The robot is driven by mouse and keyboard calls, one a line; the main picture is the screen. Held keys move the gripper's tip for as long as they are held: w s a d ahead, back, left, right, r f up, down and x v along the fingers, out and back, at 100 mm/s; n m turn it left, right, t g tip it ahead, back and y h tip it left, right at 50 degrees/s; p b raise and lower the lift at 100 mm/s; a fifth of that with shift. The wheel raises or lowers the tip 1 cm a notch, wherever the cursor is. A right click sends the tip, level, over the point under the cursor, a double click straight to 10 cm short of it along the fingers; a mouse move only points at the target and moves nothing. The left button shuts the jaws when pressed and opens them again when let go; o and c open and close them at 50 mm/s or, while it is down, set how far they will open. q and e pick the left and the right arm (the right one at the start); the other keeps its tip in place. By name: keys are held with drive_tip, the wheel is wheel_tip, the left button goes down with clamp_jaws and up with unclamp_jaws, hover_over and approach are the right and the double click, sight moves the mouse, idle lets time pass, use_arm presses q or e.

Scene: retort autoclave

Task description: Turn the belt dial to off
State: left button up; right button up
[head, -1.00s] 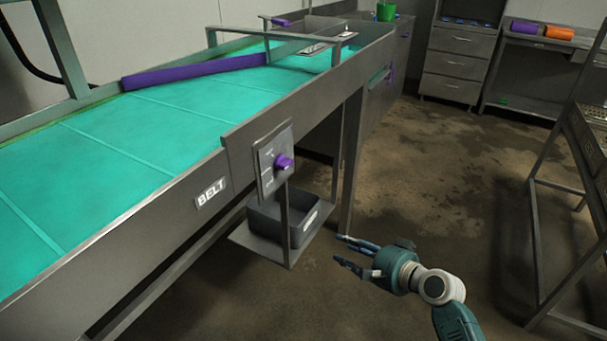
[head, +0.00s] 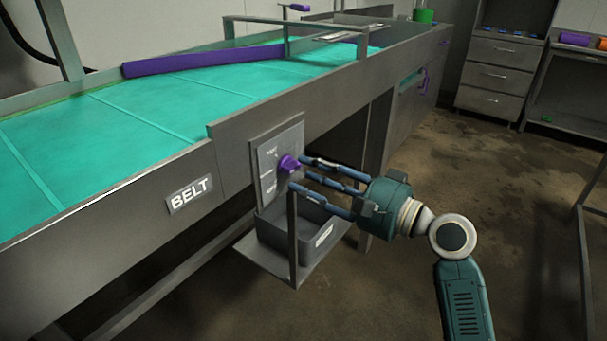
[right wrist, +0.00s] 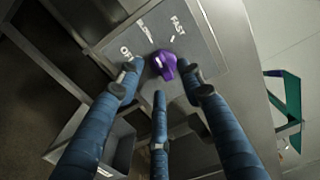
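The belt dial is a purple knob (head: 289,164) on a grey panel (head: 268,178) on the conveyor's side, right of the BELT label (head: 189,194). In the right wrist view the knob (right wrist: 164,65) lies between and just beyond my fingertips, with the printed words OFF and FAST on the plate around it. My right gripper (head: 308,174) is open, its three fingers spread and pointing at the knob. It also shows in the right wrist view (right wrist: 163,85), with nothing held. Contact with the knob is not visible. My left gripper is not in view.
A grey bin (head: 290,238) sits on a small shelf below the dial, with a thin upright post (head: 293,235) in front. The teal conveyor belt (head: 100,135) runs behind, with a purple bar (head: 240,60) across it.

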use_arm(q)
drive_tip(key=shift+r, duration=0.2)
use_arm(e)
drive_tip(key=shift+x, duration=1)
drive_tip(key=shift+c, duration=0.3)
clamp_jaws()
drive_tip(key=shift+f+n, duration=0.1)
drive_tip(key=shift+n, duration=0.2)
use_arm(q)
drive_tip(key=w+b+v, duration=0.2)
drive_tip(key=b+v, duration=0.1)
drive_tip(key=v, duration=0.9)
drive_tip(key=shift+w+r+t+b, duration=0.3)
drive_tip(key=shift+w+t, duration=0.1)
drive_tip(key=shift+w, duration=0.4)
use_arm(e)
drive_tip(key=shift+w+d+n, duration=0.1)
drive_tip(key=shift+w+n, duration=0.05)
drive_tip(key=shift+n, duration=4.65)
